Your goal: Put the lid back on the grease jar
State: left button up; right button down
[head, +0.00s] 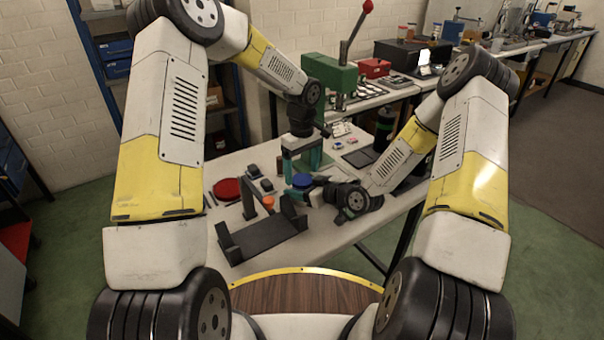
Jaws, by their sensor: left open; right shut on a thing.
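A small round blue piece (302,180) is in the middle of the work table, and I cannot tell whether it is the lid or part of the grease jar. My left gripper (300,164) points down just above it, with its fingers apart. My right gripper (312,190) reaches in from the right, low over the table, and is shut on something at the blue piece. The fingers and the small size hide what it grips and whether the lid touches the jar.
A green press (330,76) with a red-knobbed lever stands behind. A dark flat plate (359,158) lies at the back right.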

pick_arm(q)
jog(key=shift+r, duration=1.6)
notch_tip(320, 180, up, 4)
jog(key=n, duration=0.3)
jog(key=shift+f, duration=0.25)
jog(key=shift+f, duration=0.15)
jog(key=shift+f, duration=3.9)
jog(key=c, duration=1.6)
